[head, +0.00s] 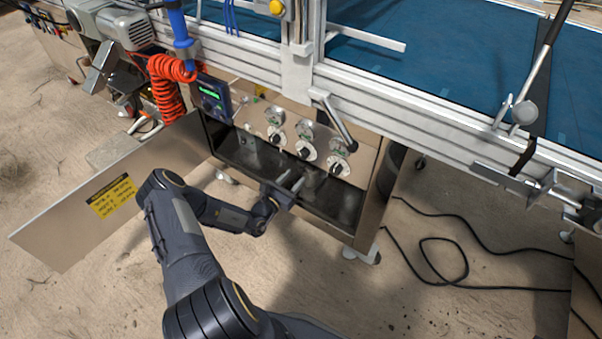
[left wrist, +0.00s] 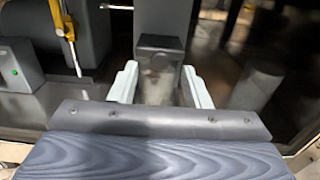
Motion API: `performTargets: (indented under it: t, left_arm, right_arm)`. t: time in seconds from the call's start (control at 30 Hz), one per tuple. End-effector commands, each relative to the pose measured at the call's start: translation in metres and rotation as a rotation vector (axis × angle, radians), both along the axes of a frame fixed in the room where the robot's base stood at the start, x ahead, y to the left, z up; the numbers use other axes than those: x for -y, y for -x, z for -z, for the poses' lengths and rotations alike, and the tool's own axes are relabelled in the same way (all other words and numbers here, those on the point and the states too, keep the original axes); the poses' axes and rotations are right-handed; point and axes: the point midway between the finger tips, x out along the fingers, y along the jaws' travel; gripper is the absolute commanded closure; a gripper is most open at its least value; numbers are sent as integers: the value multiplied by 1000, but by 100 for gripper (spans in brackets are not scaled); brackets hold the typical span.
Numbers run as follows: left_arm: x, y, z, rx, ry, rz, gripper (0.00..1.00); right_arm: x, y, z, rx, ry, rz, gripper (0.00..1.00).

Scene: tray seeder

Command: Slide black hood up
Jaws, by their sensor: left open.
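The open cabinet (head: 372,190) under the machine frame has a long dark, shiny part across its lower half, which looks like the black hood (head: 240,153). It lies low, below several round knobs. My left gripper (head: 291,181) is at the cabinet front, over the right half of this dark part, with its fingers apart. In the left wrist view, the two pale fingers stand open on either side of an upright dark block (left wrist: 161,28). I cannot tell whether that block belongs to the hood or whether the fingers touch it. My right gripper is not in view.
The cabinet door (head: 75,222) with a yellow label stands open at left, beside my left arm. A red coiled hose (head: 165,90) and a small control box (head: 213,98) hang by the cabinet. A silver lever (head: 333,120) hangs above it. Black cables (head: 430,248) lie on the floor at right.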

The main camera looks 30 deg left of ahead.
Motion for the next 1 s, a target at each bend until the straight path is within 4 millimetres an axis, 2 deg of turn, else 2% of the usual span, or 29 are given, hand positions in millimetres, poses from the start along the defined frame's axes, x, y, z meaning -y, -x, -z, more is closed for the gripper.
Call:
performTargets:
  t: [0.1,0.23,0.6,0.93,1.0]
  left_arm:
    - [2,-20,2,3,-2,2,57]
    - [3,-35,2,1,-3,2,57]
    - [4,-42,-1,0,-1,2,57]
    - [4,-42,0,0,-1,2,99]
    - [4,-42,0,0,-1,2,100]
  right_arm:
    - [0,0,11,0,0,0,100]
    - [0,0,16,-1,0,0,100]
    - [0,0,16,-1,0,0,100]
    - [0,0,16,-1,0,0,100]
    - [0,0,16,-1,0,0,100]
